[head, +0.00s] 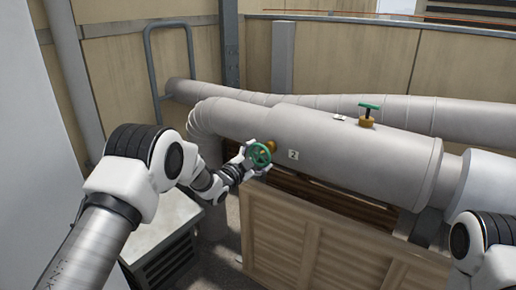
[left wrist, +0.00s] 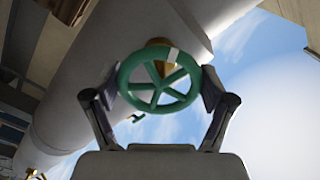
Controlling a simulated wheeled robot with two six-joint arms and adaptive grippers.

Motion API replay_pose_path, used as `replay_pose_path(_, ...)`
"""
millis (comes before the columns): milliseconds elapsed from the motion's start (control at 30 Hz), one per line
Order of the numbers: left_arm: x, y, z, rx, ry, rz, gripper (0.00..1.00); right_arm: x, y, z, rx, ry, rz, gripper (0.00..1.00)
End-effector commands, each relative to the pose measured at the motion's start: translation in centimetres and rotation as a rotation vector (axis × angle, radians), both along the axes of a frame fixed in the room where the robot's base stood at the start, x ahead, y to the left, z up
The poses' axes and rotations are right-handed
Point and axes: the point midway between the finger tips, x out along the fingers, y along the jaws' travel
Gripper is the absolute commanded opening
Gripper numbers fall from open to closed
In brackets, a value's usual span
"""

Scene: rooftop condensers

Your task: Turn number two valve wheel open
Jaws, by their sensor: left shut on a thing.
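The number two valve wheel (head: 260,155) is green, with a brass stem, on the side of the large grey pipe. A small plate marked 2 (head: 293,155) is just right of it. My left gripper (head: 254,156) is at the wheel. In the left wrist view the green wheel (left wrist: 159,81) sits between the two fingers of my left gripper (left wrist: 159,92), which touch its rim on opposite sides. A pale mark (left wrist: 174,55) shows at the top of the rim. My right gripper is out of view; only part of my right arm shows at the lower right.
Another green-handled brass valve (head: 368,114) stands on top of the pipe to the right. A wooden crate (head: 330,240) is below the pipe. A grey rail (head: 170,28) stands behind left. A grey unit (head: 165,235) with a pale top is under my left arm.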

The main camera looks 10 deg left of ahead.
Motion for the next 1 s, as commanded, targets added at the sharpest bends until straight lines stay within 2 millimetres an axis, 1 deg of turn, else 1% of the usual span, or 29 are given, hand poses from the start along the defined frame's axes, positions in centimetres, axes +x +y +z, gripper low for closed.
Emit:
replay_pose_path(33,0.0,-0.1,0.6,-0.039,0.011,-0.003,0.48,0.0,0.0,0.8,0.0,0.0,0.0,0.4)
replay_pose_path(400,0.0,-0.2,0.5,-0.365,0.144,-0.001,0.48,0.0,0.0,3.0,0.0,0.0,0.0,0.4)
replay_pose_path(800,0.0,-0.3,0.6,-0.706,0.281,-0.002,0.48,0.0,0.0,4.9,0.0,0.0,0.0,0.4)
replay_pose_path(1000,0.0,-0.3,0.5,-0.84,0.336,-0.002,0.48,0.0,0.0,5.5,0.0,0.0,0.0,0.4)
